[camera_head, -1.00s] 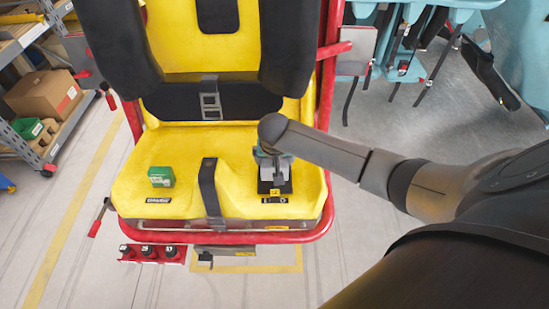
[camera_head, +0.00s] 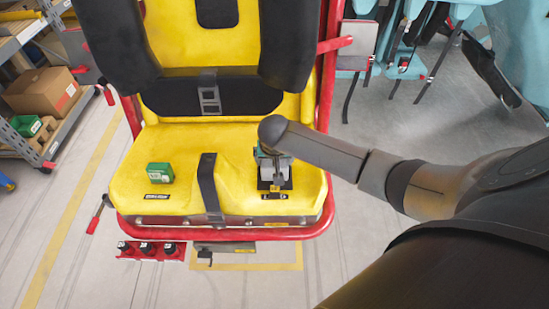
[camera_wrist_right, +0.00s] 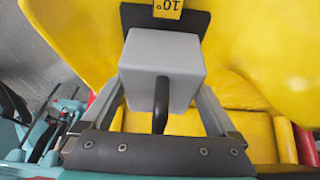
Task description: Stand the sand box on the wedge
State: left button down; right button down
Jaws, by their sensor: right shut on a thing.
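A light grey box (camera_wrist_right: 163,52), which I take to be the sand box, sits between the fingers of my right gripper (camera_wrist_right: 164,88). The gripper is shut on it, and a dark bar crosses the near face. The black wedge (camera_wrist_right: 195,22) with a yellow "10°" label lies just beyond the box in the right wrist view. In the head view the wedge (camera_head: 285,185) lies on the right half of the yellow seat, under my right gripper (camera_head: 273,165), which largely hides the box. Whether the box touches the wedge, I cannot tell. My left gripper is not in view.
A green box (camera_head: 160,173) stands on the left half of the seat (camera_head: 135,190). A dark strap (camera_head: 208,185) runs between the halves. A red rack (camera_head: 150,250) with black pieces hangs below the front edge. Red frame bars (camera_head: 325,90) flank the seat.

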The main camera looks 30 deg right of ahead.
jog(key=shift+w+f, duration=0.15)
jog(key=shift+p, duration=0.35)
dwell(0.5)
jog(key=shift+f, duration=0.3)
dwell(0.9)
jog(key=shift+c, duration=0.3)
grip_release()
jog(key=shift+o, duration=0.3)
jog(key=shift+s+f, duration=0.2)
jog(key=shift+s, duration=0.05)
jog(key=p+v, duration=0.2)
jog(key=v, duration=1.3)
jog(key=shift+a+r, duration=0.2)
jog(key=shift+r, duration=0.05)
jog(key=shift+w, duration=0.1)
